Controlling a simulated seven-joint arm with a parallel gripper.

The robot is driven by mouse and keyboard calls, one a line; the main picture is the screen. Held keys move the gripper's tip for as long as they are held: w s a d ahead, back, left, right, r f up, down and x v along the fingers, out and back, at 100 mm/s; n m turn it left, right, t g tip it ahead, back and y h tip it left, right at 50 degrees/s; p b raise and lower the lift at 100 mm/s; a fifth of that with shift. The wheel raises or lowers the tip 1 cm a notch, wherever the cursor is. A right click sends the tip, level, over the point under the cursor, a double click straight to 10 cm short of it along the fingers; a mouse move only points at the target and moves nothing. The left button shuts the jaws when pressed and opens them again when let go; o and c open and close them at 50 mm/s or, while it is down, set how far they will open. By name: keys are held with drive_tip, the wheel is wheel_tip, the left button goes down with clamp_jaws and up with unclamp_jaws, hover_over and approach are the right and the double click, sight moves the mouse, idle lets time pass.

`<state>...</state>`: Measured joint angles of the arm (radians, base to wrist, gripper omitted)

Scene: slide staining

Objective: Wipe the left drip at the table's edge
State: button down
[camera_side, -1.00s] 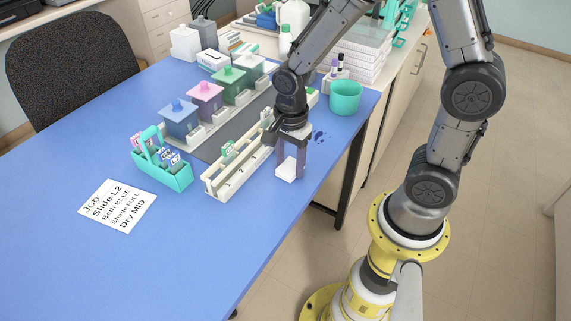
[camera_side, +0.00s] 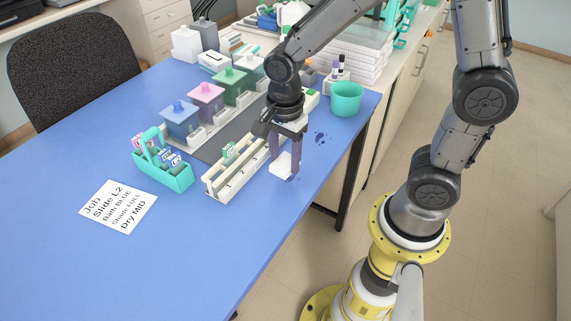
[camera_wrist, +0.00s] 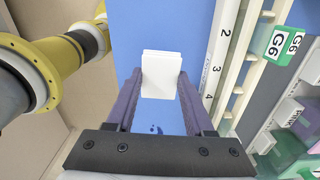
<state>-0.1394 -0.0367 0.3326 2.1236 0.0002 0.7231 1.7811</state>
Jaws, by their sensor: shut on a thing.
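My gripper (camera_side: 286,160) points down and is shut on a white pad (camera_side: 281,164) near the table's edge, beside the slide rack (camera_side: 236,172). In the wrist view the white pad (camera_wrist: 161,75) sits between the two purple fingers, over blue table. I cannot tell whether it touches the table. Dark blue drip spots (camera_side: 320,137) lie on the table near the edge, right of my gripper. Small blue spots (camera_wrist: 156,129) also show between the fingers in the wrist view. No other drip is visible; the pad and fingers hide the table beneath them.
A teal cup (camera_side: 346,98) stands near the edge at the right. A teal slide carrier (camera_side: 165,170) and a job card (camera_side: 118,206) are at the left. Lidded staining baths (camera_side: 206,101) line the far side. The front left of the table (camera_side: 190,265) is clear.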

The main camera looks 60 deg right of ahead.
sight(285, 162)
drive_tip(key=shift+r, duration=1.95)
